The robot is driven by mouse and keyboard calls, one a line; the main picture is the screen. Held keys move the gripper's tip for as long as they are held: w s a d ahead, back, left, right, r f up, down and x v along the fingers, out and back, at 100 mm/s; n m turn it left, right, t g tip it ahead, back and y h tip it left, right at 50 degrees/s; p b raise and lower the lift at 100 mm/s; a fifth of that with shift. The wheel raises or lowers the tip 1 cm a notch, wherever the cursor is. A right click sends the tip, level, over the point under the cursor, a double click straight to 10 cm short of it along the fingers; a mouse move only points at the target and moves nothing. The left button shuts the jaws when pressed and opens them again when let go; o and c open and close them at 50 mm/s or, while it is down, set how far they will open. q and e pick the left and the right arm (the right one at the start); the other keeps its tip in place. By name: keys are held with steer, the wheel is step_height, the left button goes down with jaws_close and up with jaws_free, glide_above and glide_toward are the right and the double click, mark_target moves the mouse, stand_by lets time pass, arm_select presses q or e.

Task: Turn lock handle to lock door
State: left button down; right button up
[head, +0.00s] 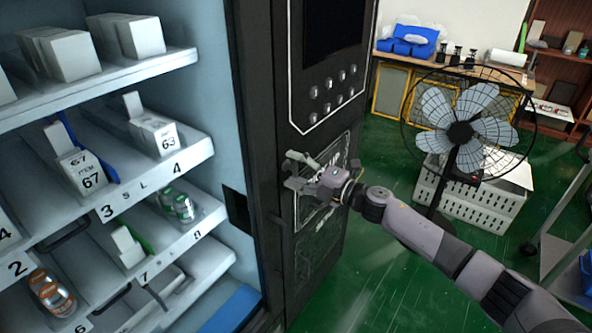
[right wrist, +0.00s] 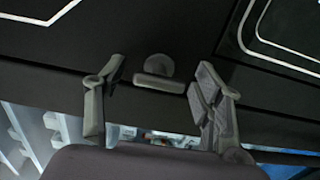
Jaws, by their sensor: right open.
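The vending machine's black front (head: 268,130) stands in the middle of the head view, beside its stocked shelves. My right gripper (head: 298,172) is at this front, below the round buttons. In the right wrist view its two fingers (right wrist: 158,95) are spread open. Between them, a small dark handle with a rounded top (right wrist: 158,76) sits on the black surface. The fingers lie on either side of it, with a gap to each. The handle cannot be made out in the head view, where the gripper covers that spot. My left gripper is not in view.
White shelves (head: 120,75) with boxes and small packs fill the left. A standing fan (head: 462,132) is behind my right arm, with a white crate (head: 470,205) by it. A workbench (head: 455,68) is at the back. The green floor (head: 375,275) is clear beside the machine.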

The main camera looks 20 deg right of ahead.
steer(key=v, duration=1.2)
